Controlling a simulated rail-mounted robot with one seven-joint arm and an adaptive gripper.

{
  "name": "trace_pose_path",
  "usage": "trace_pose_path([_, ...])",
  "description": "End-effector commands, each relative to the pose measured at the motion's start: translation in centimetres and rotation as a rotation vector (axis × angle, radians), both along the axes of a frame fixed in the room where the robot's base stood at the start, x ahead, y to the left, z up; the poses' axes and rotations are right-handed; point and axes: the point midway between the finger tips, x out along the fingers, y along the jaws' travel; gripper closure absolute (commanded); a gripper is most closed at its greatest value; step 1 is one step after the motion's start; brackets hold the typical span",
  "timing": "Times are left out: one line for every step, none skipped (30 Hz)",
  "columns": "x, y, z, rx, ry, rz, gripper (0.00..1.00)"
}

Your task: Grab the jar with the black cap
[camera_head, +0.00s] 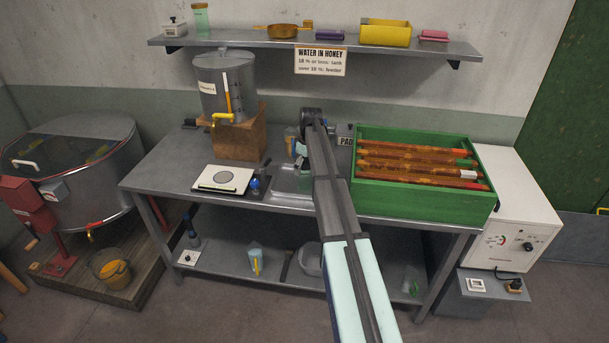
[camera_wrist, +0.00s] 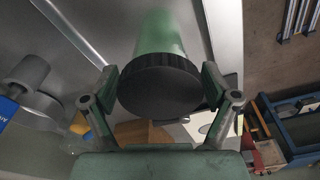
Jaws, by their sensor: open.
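In the wrist view a green jar (camera_wrist: 162,35) with a ribbed black cap (camera_wrist: 160,88) stands out large. The cap faces the camera. My gripper (camera_wrist: 158,93) is open, with one finger on each side of the cap. I cannot tell whether either finger touches it. In the head view my gripper (camera_head: 300,150) is low over the back middle of the metal table, partly behind my arm. The jar cannot be made out clearly there.
The metal table (camera_head: 153,178) carries a green crate of frames (camera_head: 420,205) to the right, a flat scale (camera_head: 224,179) and a steel tank (camera_head: 222,85) on a wooden block to the left. A wall shelf (camera_head: 225,41) hangs above.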

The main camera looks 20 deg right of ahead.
Motion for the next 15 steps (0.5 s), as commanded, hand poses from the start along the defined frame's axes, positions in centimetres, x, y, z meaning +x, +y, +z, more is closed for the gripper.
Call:
trace_pose_path([0.05,0.05,-0.31,0.0,0.0,0.0,0.14])
trace_pose_path([0.05,0.07,-0.53,0.0,0.0,0.0,0.14])
trace_pose_path([0.07,0.08,-0.75,0.0,0.0,0.0,0.14])
trace_pose_path([0.08,0.09,-0.85,0.0,0.0,0.0,0.14])
trace_pose_path([0.08,0.09,-0.91,0.0,0.0,0.0,0.14])
trace_pose_path([0.09,0.08,-0.93,0.0,0.0,0.0,0.14])
trace_pose_path([0.08,0.09,-0.93,0.0,0.0,0.0,0.14])
trace_pose_path([0.09,0.09,-0.92,0.0,0.0,0.0,0.14])
trace_pose_path([0.09,0.08,-0.92,-0.001,-0.001,0.0,0.14])
trace_pose_path([0.09,0.08,-0.91,0.0,0.0,0.0,0.21])
trace_pose_path([0.09,0.08,-0.91,0.0,0.0,0.0,0.31])
trace_pose_path([0.09,0.08,-0.91,0.0,0.0,0.0,0.46])
trace_pose_path([0.09,0.08,-0.9,0.0,0.0,0.0,0.56])
trace_pose_path([0.09,0.08,-0.9,0.0,0.0,0.0,0.67])
trace_pose_path([0.09,0.08,-0.9,0.0,0.0,0.0,0.75])
